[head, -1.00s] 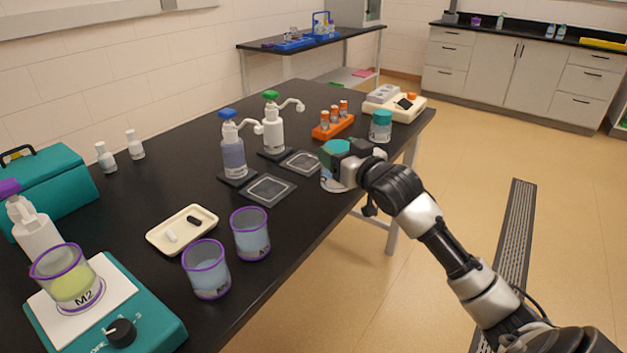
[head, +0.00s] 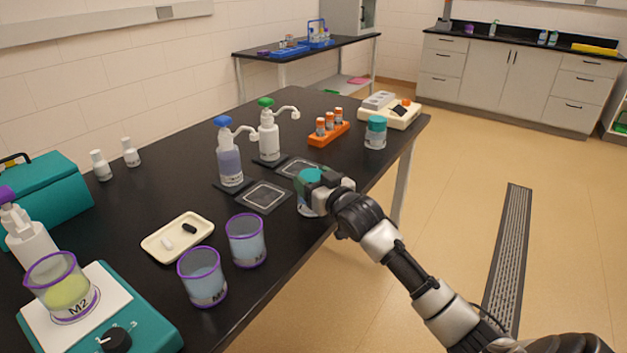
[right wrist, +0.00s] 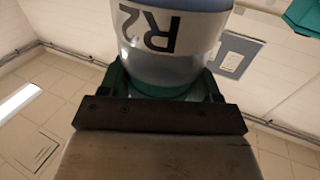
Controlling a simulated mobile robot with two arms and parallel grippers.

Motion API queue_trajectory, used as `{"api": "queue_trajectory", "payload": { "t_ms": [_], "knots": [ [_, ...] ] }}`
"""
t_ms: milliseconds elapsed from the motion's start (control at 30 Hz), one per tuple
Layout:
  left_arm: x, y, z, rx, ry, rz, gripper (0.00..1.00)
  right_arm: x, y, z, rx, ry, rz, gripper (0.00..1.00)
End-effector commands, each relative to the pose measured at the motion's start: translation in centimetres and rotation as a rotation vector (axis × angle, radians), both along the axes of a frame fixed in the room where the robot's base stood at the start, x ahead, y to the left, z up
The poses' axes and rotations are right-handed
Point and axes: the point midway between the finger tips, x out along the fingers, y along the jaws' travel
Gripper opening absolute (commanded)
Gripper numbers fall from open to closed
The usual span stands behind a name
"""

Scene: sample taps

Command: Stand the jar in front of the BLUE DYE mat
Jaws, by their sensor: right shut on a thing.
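My right gripper (head: 318,190) is shut on a jar (head: 306,206) with a teal lid, at the table's right edge, beside the two mats. The right wrist view shows the jar (right wrist: 172,45) close up between the fingers, its R2 label upside down in the picture. In the head view the gripper hides part of the jar, and I cannot tell whether it touches the table. A dark mat with a pale outlined square (head: 264,196) lies in front of the blue-topped pump bottle (head: 230,160). A similar mat (head: 298,167) lies by the green-topped bottle (head: 268,135). Their wording is unreadable.
A second teal-lidded jar (head: 375,133) stands farther back, near an orange rack (head: 328,135) of vials. Nearer are two purple-rimmed beakers (head: 246,242) (head: 203,280), a cream tray (head: 177,237) and a teal scale (head: 150,335). Some bare table lies between mats and beakers.

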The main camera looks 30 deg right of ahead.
Motion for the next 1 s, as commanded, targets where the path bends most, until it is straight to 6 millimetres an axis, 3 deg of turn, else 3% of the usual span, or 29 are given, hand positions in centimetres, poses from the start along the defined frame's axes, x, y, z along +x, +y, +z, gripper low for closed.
{"api": "queue_trajectory", "payload": {
  "t_ms": [67, 100, 233, 567, 733, 1000],
  "knots": [
    [0.1, 0.0, -0.1, 0.0, -0.001, 0.0, 0.97, 0.0, 0.0, -0.3, 0.0, 0.0, 0.0, 0.0],
    [0.1, 0.0, 0.0, 0.0, -0.002, 0.0, 0.97, 0.0, 0.0, -0.2, 0.0, 0.0, 0.0, 0.69],
    [0.1, 0.0, 0.0, 0.0, -0.002, 0.0, 0.97, 0.0, 0.0, -0.2, 0.0, 0.001, 0.0, 0.89],
    [0.1, 0.0, 0.1, 0.0, -0.001, 0.0, 0.97, 0.0, 0.0, 0.2, 0.0, 0.0, 0.0, 0.89],
    [0.0, 0.0, 0.0, 0.001, -0.001, 0.0, 0.97, -2.4, 0.0, -0.1, 0.0, 0.003, 0.001, 0.89],
    [0.0, 0.1, -0.2, 0.001, 0.0, 0.0, 0.97, -8.2, -0.1, -0.2, 0.001, 0.005, 0.0, 0.89]
  ]
}}
